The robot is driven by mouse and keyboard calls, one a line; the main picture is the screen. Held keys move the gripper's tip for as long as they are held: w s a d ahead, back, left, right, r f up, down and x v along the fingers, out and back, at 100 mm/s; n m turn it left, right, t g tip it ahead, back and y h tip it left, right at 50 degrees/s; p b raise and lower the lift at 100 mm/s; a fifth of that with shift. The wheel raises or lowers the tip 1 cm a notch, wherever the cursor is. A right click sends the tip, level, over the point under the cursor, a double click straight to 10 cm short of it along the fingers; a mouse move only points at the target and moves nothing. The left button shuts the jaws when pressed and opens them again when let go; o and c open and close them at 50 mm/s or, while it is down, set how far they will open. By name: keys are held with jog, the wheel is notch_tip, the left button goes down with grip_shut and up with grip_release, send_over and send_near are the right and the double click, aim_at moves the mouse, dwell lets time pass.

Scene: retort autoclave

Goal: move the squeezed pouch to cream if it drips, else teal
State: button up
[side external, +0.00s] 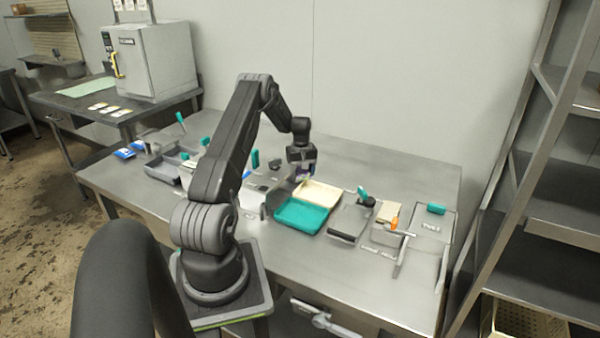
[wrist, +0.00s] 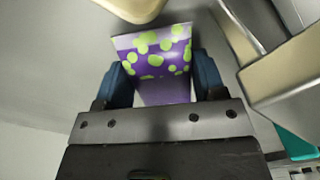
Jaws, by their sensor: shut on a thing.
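My gripper (side external: 301,160) is shut on a purple pouch with yellow-green spots. In the wrist view the pouch (wrist: 152,50) sits between the two blue finger pads and its printed face is toward the camera. In the side view the pouch is small and mostly hidden below the gripper. The cream tray (side external: 319,192) lies just right of and below my gripper. The teal tray (side external: 301,216) joins it on the near side. I cannot tell from these frames whether any drip hangs from the pouch.
Further right are a small bin (side external: 386,236) and a clear board with a teal block (side external: 436,209). Grey bins (side external: 162,170) and blue packets (side external: 124,154) lie at the left. A white autoclave (side external: 155,62) stands behind.

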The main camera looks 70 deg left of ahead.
aim_at(302, 171)
jog(key=c, duration=0.3)
notch_tip(302, 171, up, 10)
jog(key=w+d+r+m, duration=0.3)
jog(key=w+d+m, duration=0.25)
jog(key=d, duration=0.45)
jog(key=w+d+r+m, duration=0.3)
jog(key=w+d+m, duration=0.3)
jog(key=d, duration=0.5)
jog(key=w+d+r+m, duration=0.15)
jog(key=d+m, duration=0.35)
jog(key=d, duration=0.7)
jog(key=d+r+m, duration=0.3)
jog(key=d+m, duration=0.2)
jog(key=d, duration=0.6)
jog(key=s+f+n, duration=0.1)
jog(key=s+f, duration=0.1)
jog(key=f, duration=0.2)
jog(key=s+f+n, duration=0.1)
jog(key=s+f, duration=0.1)
jog(key=f, duration=0.2)
jog(key=s+d+f+n, duration=0.1)
jog(key=s+f, duration=0.1)
jog(key=f, duration=0.3)
jog(key=shift+s+f+n, duration=0.1)
jog(key=shift+n, duration=0.15)
